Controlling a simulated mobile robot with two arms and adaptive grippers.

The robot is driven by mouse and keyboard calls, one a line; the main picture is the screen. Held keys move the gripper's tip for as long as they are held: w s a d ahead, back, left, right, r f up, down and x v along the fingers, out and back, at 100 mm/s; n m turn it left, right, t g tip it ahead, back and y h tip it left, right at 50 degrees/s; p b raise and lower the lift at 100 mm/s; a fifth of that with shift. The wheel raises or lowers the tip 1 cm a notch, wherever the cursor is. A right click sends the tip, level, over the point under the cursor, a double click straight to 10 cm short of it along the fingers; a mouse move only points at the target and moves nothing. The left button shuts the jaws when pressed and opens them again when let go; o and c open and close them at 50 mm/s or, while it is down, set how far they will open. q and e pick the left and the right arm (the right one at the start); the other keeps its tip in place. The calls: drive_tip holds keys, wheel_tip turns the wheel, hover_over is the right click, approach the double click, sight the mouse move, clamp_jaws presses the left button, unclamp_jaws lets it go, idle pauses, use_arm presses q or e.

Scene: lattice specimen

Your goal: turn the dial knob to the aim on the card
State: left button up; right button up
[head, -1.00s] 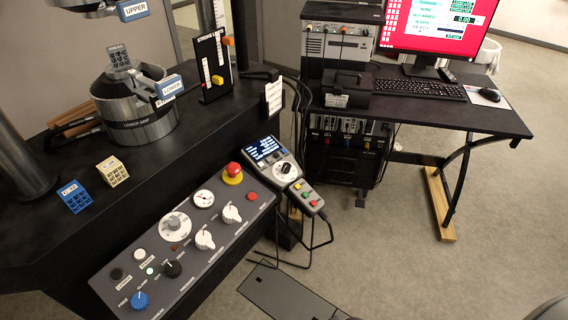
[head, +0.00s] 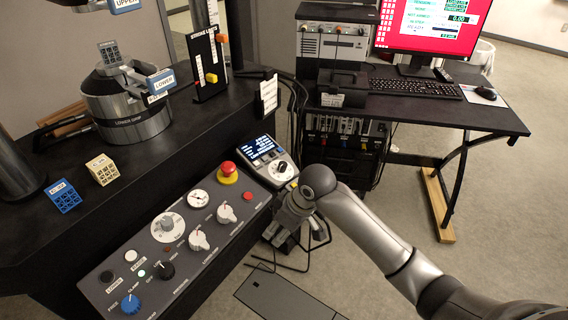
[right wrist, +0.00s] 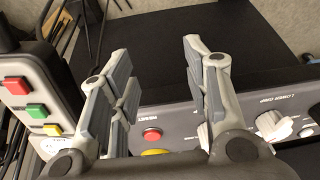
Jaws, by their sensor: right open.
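In the head view a silver round dial knob (head: 167,225) with a white scale sits on the grey control panel (head: 228,262). A smaller black knob (head: 282,167) is on the handset with the lit screen (head: 258,147). A white card (head: 268,95) stands at the bench edge; its writing is too small to read. My right gripper (head: 283,226) hangs beside the panel's right end, apart from the dial, and hides the button handset there. In the right wrist view its fingers (right wrist: 157,58) are spread with nothing between them. My left gripper is out of view.
The panel also carries a red emergency stop (head: 228,169), white knobs (head: 199,240), a black knob (head: 166,270) and a blue knob (head: 130,304). Yellow (head: 101,169) and blue (head: 63,195) lattice blocks lie on the bench. A desk (head: 470,118) with a monitor stands at right.

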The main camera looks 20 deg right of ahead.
sight(284, 164)
drive_tip(key=w+d+r, duration=0.4)
drive_tip(key=w+r, duration=0.3)
drive_tip(key=r, duration=0.1)
drive_tip(key=w+d+r, duration=0.5)
drive_tip(key=w+r, duration=0.2)
drive_tip(key=r, duration=0.1)
drive_tip(key=x, duration=1.1)
drive_tip(key=shift+s+d, duration=0.15)
clamp_jaws()
